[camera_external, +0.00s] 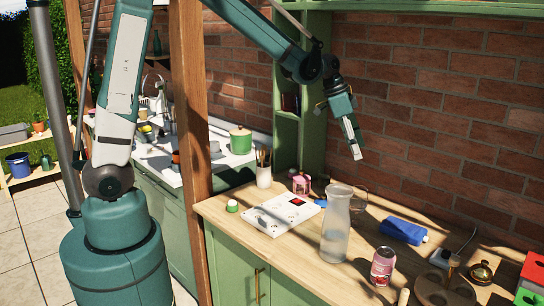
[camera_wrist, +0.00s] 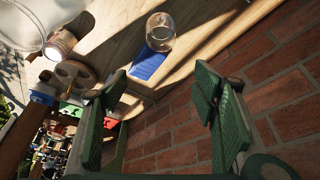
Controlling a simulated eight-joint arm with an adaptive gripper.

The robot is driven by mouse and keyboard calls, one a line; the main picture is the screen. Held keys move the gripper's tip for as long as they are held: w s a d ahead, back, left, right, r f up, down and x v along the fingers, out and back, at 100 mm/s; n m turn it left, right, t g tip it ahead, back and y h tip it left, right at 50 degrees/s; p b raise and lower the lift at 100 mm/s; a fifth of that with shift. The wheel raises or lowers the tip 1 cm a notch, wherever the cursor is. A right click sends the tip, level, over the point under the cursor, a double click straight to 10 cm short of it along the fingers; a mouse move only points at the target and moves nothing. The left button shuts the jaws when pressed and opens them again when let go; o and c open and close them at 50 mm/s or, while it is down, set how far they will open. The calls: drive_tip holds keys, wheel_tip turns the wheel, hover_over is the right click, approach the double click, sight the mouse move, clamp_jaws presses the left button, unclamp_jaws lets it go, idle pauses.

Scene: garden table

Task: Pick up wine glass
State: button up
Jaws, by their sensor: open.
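The wine glass (camera_external: 359,203) is clear and stands on the wooden counter, just behind and right of the glass carafe (camera_external: 336,228), which partly hides it in the external view. In the wrist view the glass (camera_wrist: 160,32) shows at the top middle, beside a blue object (camera_wrist: 150,64); its stem cannot be made out. My gripper (camera_external: 354,146) is above the counter near the brick wall, higher than the glass and apart from it. In the wrist view my gripper (camera_wrist: 163,108) has its two green fingers wide apart with nothing between them.
A pink can (camera_external: 382,267) and a round wooden holder (camera_external: 446,287) stand at the front right. The blue object (camera_external: 403,231) lies right of the glass. A white panel (camera_external: 286,214) and a brush pot (camera_external: 264,170) are to the left. The brick wall (camera_external: 440,120) rises behind.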

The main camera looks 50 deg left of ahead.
approach(359, 190)
drive_tip(key=s+d, duration=0.2)
drive_tip(key=d, duration=0.1)
drive_tip(key=shift+a+f, duration=0.1)
drive_tip(key=shift+a, duration=0.15)
drive_tip(key=shift+x, duration=1.25)
drive_tip(key=shift+f, duration=0.15)
drive_tip(key=shift+x, duration=2.5)
drive_tip(key=shift+s+a, duration=0.1)
drive_tip(key=shift+c, duration=0.5)
drive_tip(key=c, duration=1.2)
